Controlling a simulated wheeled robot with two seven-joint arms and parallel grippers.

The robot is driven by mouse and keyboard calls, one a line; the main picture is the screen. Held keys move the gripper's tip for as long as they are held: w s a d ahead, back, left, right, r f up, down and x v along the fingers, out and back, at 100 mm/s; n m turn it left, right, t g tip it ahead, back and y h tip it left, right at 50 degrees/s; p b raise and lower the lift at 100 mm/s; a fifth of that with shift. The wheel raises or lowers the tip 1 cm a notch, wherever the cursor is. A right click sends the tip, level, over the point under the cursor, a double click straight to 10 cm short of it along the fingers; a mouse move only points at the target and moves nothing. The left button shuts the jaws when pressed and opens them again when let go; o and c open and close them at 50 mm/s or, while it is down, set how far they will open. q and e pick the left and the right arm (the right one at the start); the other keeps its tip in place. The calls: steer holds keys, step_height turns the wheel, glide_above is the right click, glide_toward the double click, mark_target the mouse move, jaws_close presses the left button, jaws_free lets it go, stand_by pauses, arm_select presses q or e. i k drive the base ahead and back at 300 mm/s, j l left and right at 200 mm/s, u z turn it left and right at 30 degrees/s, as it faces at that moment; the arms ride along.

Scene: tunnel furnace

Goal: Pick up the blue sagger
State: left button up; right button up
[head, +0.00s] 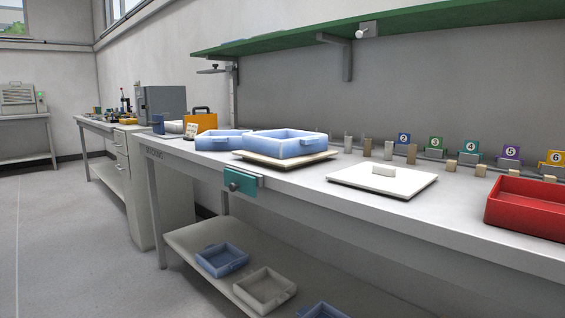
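Several blue trays that look like saggers are in the head view, and I cannot tell which one the task names. A larger blue sagger (287,143) sits on a pale square plate (256,159) on the bench. A second blue sagger (222,141) sits just left of it on the bench. Another blue sagger (222,261) lies on the lower shelf, and one more (323,311) is cut off at the bottom edge. A grey sagger (266,289) lies between those two. Neither of my grippers is in view.
The bench (450,232) also bears a white slab (382,180) with a handle, a red tray (528,205) and numbered coloured stands (470,146). A teal clamp (242,184) sticks out from its front edge. A green shelf (400,24) overhangs it. The floor (75,245) at left is clear.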

mark_target(286, 143)
steer(key=i+l+u, duration=0.15)
steer(key=i+u, duration=0.25)
steer(key=i+l+u, duration=0.3)
steer(key=i+u, duration=0.15)
steer(key=i, duration=0.05)
